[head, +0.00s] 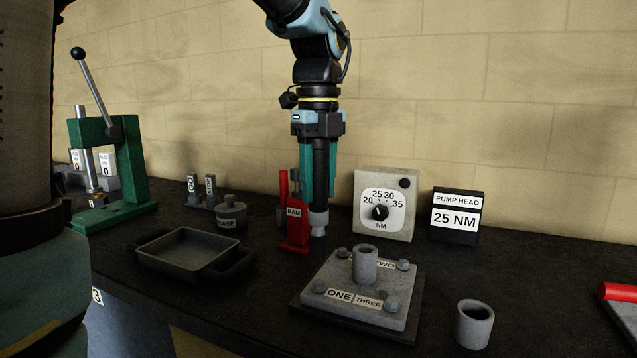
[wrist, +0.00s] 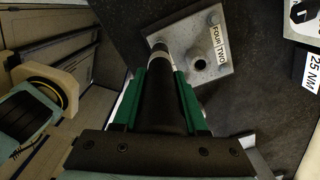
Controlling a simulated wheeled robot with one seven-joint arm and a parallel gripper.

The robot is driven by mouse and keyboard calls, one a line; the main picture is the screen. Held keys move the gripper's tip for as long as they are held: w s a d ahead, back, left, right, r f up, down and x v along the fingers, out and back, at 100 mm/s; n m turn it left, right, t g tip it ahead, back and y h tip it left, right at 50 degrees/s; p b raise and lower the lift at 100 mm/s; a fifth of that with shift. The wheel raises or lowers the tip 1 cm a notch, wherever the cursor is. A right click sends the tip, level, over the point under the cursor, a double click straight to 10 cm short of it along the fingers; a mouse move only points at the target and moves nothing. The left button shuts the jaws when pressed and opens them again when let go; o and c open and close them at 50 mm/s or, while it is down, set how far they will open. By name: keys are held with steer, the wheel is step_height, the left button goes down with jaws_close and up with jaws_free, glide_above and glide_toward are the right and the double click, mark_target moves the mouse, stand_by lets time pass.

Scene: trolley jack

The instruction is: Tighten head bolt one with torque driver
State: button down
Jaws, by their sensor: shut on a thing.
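My gripper (head: 321,190) has green fingers and is shut on the black torque driver (head: 320,160), which hangs upright with its pale socket end down. The wrist view shows the driver (wrist: 163,100) between the fingers. The socket appears behind and above the pump head's back left in the head view, apart from bolt one. In the wrist view the driver overlaps the pump head (wrist: 205,75).
A torque dial box (head: 386,205) and a "PUMP HEAD 25 NM" sign (head: 455,216) stand behind. A black tray (head: 190,254), grey cup (head: 474,324) and green press (head: 123,165) stand around. Bench between tray and pump head is clear.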

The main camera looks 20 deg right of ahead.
mark_target(319, 225)
steer(key=shift+f+b, duration=1.8)
steer(key=shift+f, duration=2)
stand_by(0.4)
steer(key=shift+p, duration=0.5)
steer(key=shift+r+p, duration=2.4)
steer(key=shift+r, duration=0.25)
